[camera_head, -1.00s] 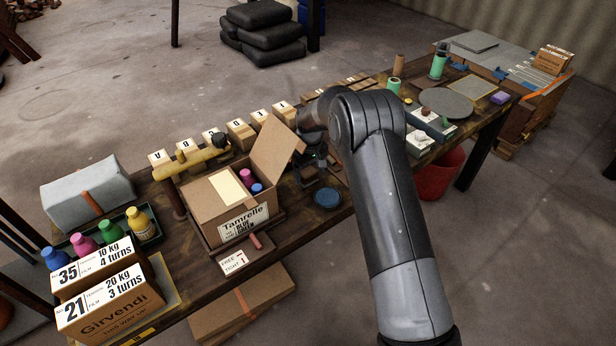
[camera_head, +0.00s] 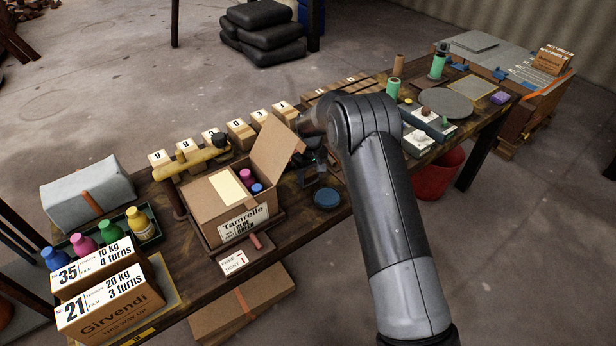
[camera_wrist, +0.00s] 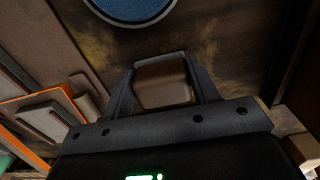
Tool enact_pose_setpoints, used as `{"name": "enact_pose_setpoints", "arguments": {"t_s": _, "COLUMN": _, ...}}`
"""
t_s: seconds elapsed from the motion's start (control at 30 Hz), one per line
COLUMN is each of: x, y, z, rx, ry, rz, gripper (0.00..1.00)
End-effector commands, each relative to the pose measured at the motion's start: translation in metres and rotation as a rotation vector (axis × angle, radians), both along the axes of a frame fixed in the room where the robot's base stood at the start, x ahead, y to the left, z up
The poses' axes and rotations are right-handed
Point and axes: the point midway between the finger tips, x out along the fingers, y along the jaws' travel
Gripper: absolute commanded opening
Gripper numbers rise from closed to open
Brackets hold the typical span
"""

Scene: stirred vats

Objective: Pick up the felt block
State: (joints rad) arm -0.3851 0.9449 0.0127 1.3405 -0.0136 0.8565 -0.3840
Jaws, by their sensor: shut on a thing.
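In the wrist view, my gripper (camera_wrist: 160,72) is shut on a small brown block with rounded edges, the felt block (camera_wrist: 163,84). The block sits between the two fingers, above the dark wooden table top; I cannot tell whether it still touches the wood. In the camera_head view my gripper (camera_head: 312,172) is small and dark, beside the open carton, and my arm hides part of it. The block cannot be made out there.
A round blue disc (camera_head: 327,199) lies close to my gripper; it also shows in the wrist view (camera_wrist: 132,8). The open carton (camera_head: 222,207) with bottles stands left of it. Several lettered boxes (camera_head: 240,134) line the back edge. A grey disc (camera_head: 446,103) lies further right.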

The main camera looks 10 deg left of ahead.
Motion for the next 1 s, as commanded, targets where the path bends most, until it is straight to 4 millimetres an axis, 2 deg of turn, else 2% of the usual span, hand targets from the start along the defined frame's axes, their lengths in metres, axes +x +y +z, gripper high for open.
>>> {"name": "enact_pose_setpoints", "arguments": {"t_s": 0.33, "x": 0.001, "y": 0.000, "z": 0.009, "rx": 0.001, "ry": -0.002, "rz": 0.000, "gripper": 0.30}}
{"name": "enact_pose_setpoints", "arguments": {"t_s": 0.47, "x": 0.001, "y": 0.000, "z": 0.025, "rx": 0.001, "ry": -0.003, "rz": 0.000, "gripper": 0.30}}
{"name": "enact_pose_setpoints", "arguments": {"t_s": 0.57, "x": 0.001, "y": 0.000, "z": 0.046, "rx": 0.002, "ry": -0.005, "rz": -0.001, "gripper": 0.30}}
{"name": "enact_pose_setpoints", "arguments": {"t_s": 0.6, "x": -0.001, "y": -0.013, "z": 0.050, "rx": 0.000, "ry": -0.003, "rz": -0.004, "gripper": 0.30}}
{"name": "enact_pose_setpoints", "arguments": {"t_s": 0.8, "x": -0.009, "y": -0.058, "z": 0.077, "rx": 0.000, "ry": -0.003, "rz": -0.005, "gripper": 0.30}}
{"name": "enact_pose_setpoints", "arguments": {"t_s": 1.0, "x": -0.016, "y": -0.094, "z": 0.098, "rx": 0.001, "ry": -0.001, "rz": -0.002, "gripper": 0.30}}
